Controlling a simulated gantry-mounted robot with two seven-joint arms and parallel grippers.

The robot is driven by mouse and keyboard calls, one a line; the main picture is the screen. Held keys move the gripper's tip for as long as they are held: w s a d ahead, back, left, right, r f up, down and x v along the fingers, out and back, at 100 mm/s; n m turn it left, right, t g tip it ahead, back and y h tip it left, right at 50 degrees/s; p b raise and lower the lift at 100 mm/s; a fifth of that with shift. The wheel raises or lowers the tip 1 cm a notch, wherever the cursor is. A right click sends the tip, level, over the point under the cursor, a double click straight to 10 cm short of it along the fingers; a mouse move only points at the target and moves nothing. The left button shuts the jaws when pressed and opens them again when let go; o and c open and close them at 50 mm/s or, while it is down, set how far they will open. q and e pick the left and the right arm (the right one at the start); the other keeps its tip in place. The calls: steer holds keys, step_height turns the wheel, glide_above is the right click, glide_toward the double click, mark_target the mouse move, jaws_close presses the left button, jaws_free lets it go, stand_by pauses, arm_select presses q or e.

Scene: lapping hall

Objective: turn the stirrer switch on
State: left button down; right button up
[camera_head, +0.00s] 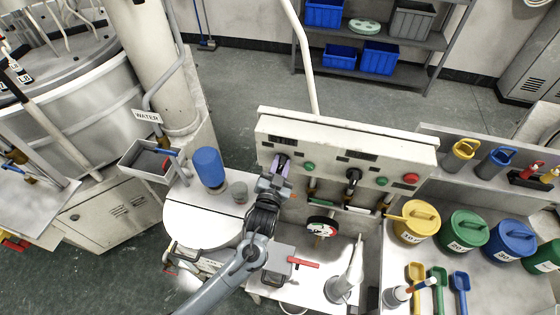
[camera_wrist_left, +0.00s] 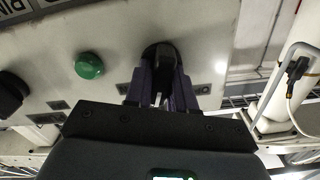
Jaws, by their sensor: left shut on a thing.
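The control panel (camera_head: 340,142) stands upright at the middle of the head view. My left gripper (camera_head: 277,170) is at the panel's left part. In the left wrist view its two purple fingers (camera_wrist_left: 160,93) are closed around a black switch knob (camera_wrist_left: 158,54), one on each side. The fingers hide part of the knob, and its label cannot be read. A second black knob (camera_head: 353,175) sits farther right on the panel, apart from the gripper. It is cut by the edge of the left wrist view (camera_wrist_left: 8,92). My right gripper does not show.
A green button (camera_head: 309,165) is just right of my left gripper. Another green button (camera_head: 381,181) and a red button (camera_head: 411,178) are farther right. Lidded tubs (camera_head: 414,222) stand at right.

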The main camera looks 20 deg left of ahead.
arm_select(q)
steer(key=m+p, duration=0.3)
steer(key=m, duration=0.1)
steer(key=shift+d+r, duration=0.1)
steer(key=shift+r, duration=0.05)
steer(key=shift+d+m+p, duration=0.1)
steer(key=shift+m+p, duration=0.8)
steer(key=shift+m, duration=1.1)
steer(key=shift+f, duration=0.2)
steer(key=c, duration=1)
jaws_free()
steer(key=shift+c, duration=0.2)
steer(key=shift+s+f, duration=0.1)
